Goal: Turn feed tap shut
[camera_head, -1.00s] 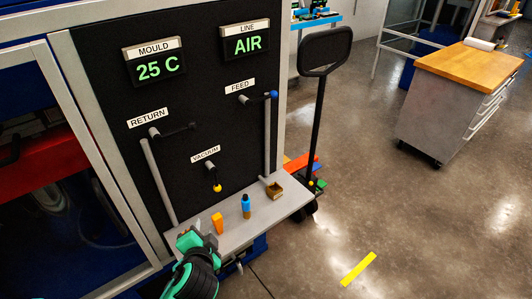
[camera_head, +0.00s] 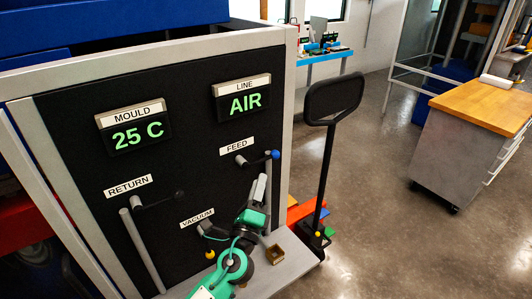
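The feed tap (camera_head: 242,160) is on the black panel under the FEED label (camera_head: 236,146). Its dark lever points right and slightly up, ending in a blue knob (camera_head: 275,154). My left gripper (camera_head: 263,180) points up just below the knob, apart from it in the picture. Its pale fingers are seen nearly edge-on, so I cannot tell their gap. My green and black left arm rises from the bottom and hides part of the lower panel and shelf. The LINE display (camera_head: 243,101) reads AIR. My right gripper is not in view.
The return tap (camera_head: 137,202) and the vacuum tap with its yellow knob (camera_head: 210,254) are left of my arm. A small brown box (camera_head: 274,252) sits on the grey shelf (camera_head: 294,262). A pallet-jack handle (camera_head: 334,97) stands close right of the panel.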

